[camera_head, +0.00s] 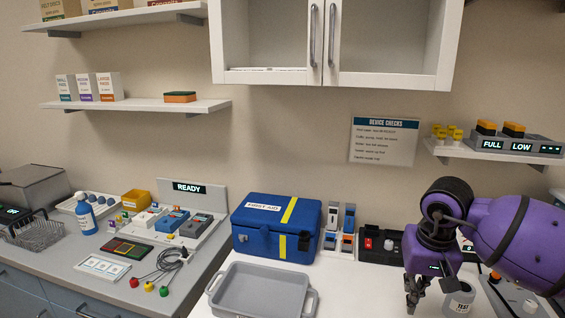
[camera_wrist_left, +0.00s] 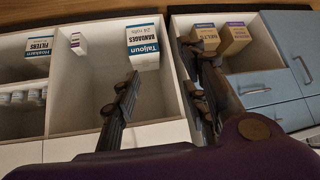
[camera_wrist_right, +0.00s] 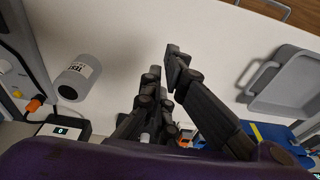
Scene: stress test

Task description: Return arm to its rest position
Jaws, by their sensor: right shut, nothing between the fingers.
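My right arm with its purple links comes in from the right in the head view. Its dark gripper (camera_head: 413,298) points down over the white counter, just left of the grey TEST container (camera_head: 460,299). In the right wrist view the fingers of this gripper (camera_wrist_right: 163,62) are close together with nothing held. The TEST container (camera_wrist_right: 79,77) stands apart from them there. My left arm is out of the head view. In the left wrist view my left gripper (camera_wrist_left: 158,68) has its fingers spread apart and empty, above open compartments with boxes.
A grey tray (camera_head: 262,264) and a blue first aid box (camera_head: 248,228) lie left of the right gripper. A black device row (camera_head: 378,257) stands behind it. In the left wrist view, a bandages box (camera_wrist_left: 143,45) and brown boxes (camera_wrist_left: 234,38) sit in compartments.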

